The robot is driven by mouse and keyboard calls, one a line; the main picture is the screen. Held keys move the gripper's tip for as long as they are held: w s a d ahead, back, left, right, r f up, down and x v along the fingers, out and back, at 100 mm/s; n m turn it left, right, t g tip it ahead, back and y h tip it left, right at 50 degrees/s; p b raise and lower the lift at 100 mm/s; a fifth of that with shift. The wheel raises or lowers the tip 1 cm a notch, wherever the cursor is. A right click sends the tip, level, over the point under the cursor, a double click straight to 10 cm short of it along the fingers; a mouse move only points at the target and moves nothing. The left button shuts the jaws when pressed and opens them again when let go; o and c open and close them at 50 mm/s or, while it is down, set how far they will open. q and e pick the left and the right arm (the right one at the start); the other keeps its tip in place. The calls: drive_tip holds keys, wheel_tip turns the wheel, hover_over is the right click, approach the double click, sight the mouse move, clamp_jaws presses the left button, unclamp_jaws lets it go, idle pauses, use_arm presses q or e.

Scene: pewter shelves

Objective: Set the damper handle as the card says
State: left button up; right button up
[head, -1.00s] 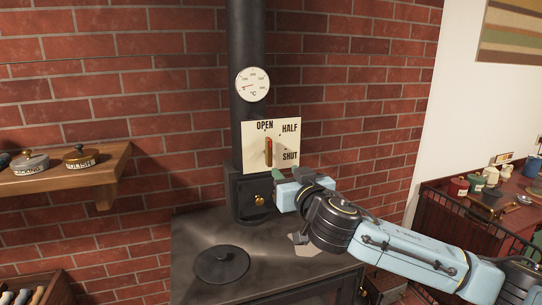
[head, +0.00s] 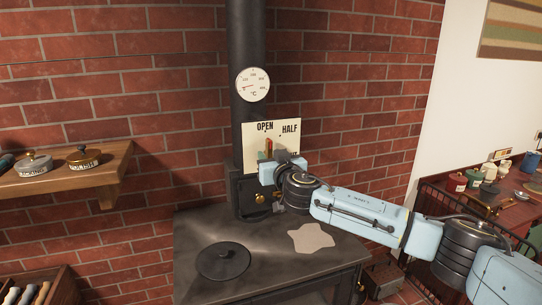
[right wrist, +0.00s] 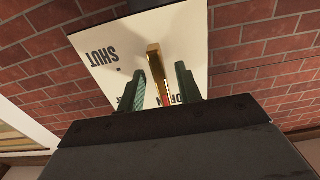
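The damper handle (head: 269,146), brass with a red part, stands upright on a cream plate (head: 255,132) and points up towards OPEN. HALF is at the plate's upper right; SHUT is mostly hidden behind my gripper in the head view. My right gripper (head: 271,155) is at the handle. In the right wrist view, the handle (right wrist: 154,58) runs between the two green fingers of my right gripper (right wrist: 159,72), which look apart; contact is unclear. I see no separate instruction card. My left gripper is not in view.
The plate is on a black stove pipe (head: 246,40) with a round dial (head: 252,84) above it. The black stove top (head: 200,235) has a round lid (head: 223,262) and a pale flat patch (head: 310,238). A wooden shelf (head: 75,178) with tins is at left.

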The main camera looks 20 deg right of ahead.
clamp_jaws()
idle(0.4)
